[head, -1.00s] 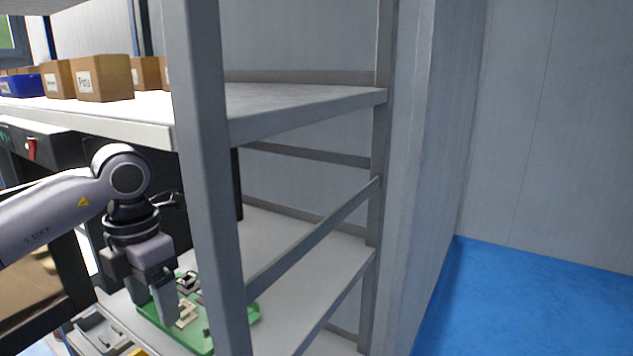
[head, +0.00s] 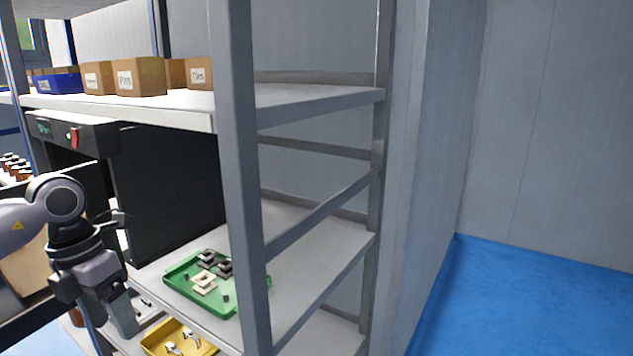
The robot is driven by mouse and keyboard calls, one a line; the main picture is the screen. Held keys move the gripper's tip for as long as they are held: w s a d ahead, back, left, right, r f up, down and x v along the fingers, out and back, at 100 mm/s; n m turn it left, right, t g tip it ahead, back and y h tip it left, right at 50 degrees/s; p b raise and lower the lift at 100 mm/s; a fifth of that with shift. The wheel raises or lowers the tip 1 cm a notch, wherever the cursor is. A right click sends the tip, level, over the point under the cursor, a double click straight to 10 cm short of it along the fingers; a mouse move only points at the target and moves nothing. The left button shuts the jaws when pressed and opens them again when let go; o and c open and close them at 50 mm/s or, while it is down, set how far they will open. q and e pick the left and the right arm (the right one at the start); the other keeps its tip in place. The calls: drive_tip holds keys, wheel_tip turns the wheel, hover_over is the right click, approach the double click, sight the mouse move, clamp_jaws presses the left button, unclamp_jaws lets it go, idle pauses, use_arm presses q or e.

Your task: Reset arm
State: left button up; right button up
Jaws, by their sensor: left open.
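My left arm comes in from the left, with the left gripper (head: 115,335) pointing down in the lower left. Its fingers are apart and nothing shows between them. It hangs to the left of the green tray (head: 178,290) on the shelf, apart from it. The tray holds cream and dark bracket-like parts (head: 204,282) and small dark pegs. My right arm and gripper are not in view.
A yellow tray (head: 158,347) with metal parts sits below. Cardboard boxes (head: 139,78) and a blue bin (head: 58,83) stand on the upper shelf. Blue floor (head: 530,300) at right is clear.

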use_arm(q)
drive_tip(key=s+d+f+n+t+h, duration=0.3)
drive_tip(key=d+f+n+t+h, duration=0.35)
drive_tip(key=d+h, duration=0.75)
drive_tip(key=s+a+f+n+t+y, duration=0.2)
drive_tip(key=a+f+n+t+y, duration=0.5)
drive_tip(key=a+f+n, duration=0.7)
drive_tip(key=s+a+f+n+g+y, duration=0.55)
drive_tip(key=s+f+n+y, duration=0.2)
drive_tip(key=s, duration=0.35)
drive_tip(key=s+d+n+t+h+p, duration=0.1)
drive_tip(key=d+n+t+p, duration=0.1)
drive_tip(key=d+n, duration=0.7)
drive_tip(key=d+p, duration=0.1)
drive_tip(key=d, duration=0.7)
drive_tip(key=shift+s+r+t, duration=0.25)
drive_tip(key=shift+t, duration=0.05)
